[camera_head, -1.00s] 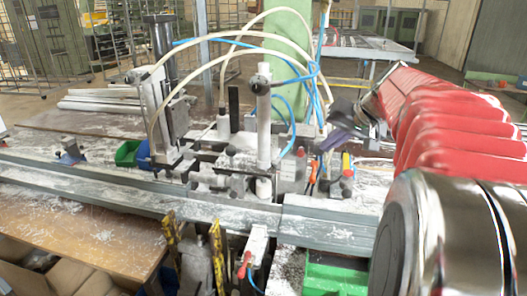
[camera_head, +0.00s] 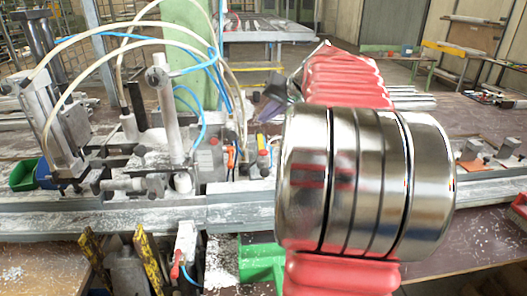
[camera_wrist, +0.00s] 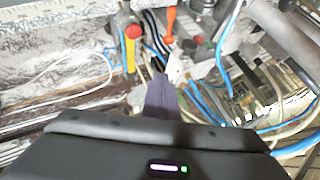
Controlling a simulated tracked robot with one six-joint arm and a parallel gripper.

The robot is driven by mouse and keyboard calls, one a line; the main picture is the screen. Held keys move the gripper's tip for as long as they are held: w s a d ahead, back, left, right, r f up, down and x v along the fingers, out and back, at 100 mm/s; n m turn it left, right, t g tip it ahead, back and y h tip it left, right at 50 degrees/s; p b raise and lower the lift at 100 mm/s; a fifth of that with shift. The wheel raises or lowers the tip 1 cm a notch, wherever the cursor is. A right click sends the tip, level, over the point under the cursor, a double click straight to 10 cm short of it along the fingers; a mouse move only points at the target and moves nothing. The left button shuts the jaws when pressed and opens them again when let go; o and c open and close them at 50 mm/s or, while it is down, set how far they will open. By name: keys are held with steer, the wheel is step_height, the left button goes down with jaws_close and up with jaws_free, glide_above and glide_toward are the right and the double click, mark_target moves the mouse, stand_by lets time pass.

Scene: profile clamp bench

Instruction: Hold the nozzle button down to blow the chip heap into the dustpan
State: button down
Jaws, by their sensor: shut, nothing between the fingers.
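My gripper (camera_wrist: 161,90) shows as dark purple fingers, shut and empty, pointing into the clutter of hoses and fittings in the wrist view. In the head view my gripper (camera_head: 262,108) is small, beyond my red arm, above the bench behind the rail. A red-capped yellow fitting (camera_wrist: 130,32) is ahead and left of the fingertips; it also shows in the head view (camera_head: 263,160). A white valve with a red lever (camera_head: 178,262) hangs at the rail's front. I cannot tell which part is the nozzle button.
The clamp machine (camera_head: 168,110) with looping hoses stands left of my gripper. A long metal rail (camera_head: 110,220) with pale chips crosses the front. My arm hides the middle right; bench surface shows farther right.

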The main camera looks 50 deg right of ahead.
mark_target(266, 153)
steer(key=shift+f, duration=3.95)
steer(key=shift+f, duration=1)
stand_by(0.5)
